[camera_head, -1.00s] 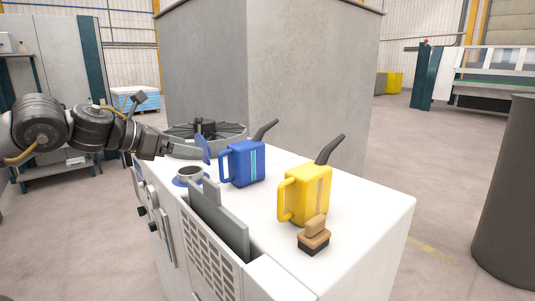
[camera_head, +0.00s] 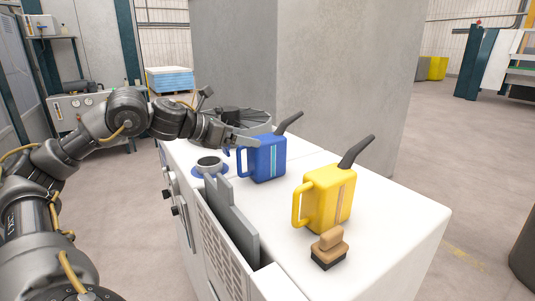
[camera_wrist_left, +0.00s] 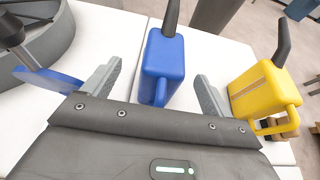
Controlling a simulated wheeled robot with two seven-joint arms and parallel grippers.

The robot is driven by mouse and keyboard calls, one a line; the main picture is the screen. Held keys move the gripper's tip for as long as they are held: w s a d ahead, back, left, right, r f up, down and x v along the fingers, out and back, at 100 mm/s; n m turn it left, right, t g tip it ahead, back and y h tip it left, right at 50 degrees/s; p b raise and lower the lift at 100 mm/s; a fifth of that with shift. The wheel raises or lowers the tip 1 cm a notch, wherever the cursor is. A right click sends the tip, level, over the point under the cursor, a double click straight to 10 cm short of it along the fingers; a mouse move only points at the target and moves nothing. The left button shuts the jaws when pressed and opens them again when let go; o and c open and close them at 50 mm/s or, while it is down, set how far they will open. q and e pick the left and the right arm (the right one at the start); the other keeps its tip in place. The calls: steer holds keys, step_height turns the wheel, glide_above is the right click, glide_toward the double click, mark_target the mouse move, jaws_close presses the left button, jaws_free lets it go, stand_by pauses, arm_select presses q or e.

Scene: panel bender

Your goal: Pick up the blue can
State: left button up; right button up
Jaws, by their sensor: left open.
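The blue can (camera_head: 267,160) stands upright on the white machine top, its handle on the left and a dark spout pointing up to the right. My left gripper (camera_head: 247,143) is beside and behind the can's upper left in the head view. In the left wrist view the blue can (camera_wrist_left: 163,58) shows ahead, between the two open fingers of the left gripper (camera_wrist_left: 159,72), with its handle towards me. The fingers look empty, and I cannot tell whether they touch the can. My right gripper is not in view.
A yellow can (camera_head: 328,199) stands right of the blue one, also in the left wrist view (camera_wrist_left: 258,90). A wooden-handled brush (camera_head: 329,248) is in front of it.

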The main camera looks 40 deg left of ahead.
mark_target(258, 138)
arm_select(q)
steer(key=p+x, duration=0.1)
steer(key=x, duration=0.1)
steer(key=p+x, duration=0.1)
steer(key=x, duration=0.1)
steer(key=shift+w+d, duration=0.25)
steer(key=shift+d, duration=0.2)
steer(key=shift+w+f, duration=0.1)
steer(key=shift+w, duration=0.1)
steer(key=shift+c, duration=0.3)
steer(key=c, duration=1.7)
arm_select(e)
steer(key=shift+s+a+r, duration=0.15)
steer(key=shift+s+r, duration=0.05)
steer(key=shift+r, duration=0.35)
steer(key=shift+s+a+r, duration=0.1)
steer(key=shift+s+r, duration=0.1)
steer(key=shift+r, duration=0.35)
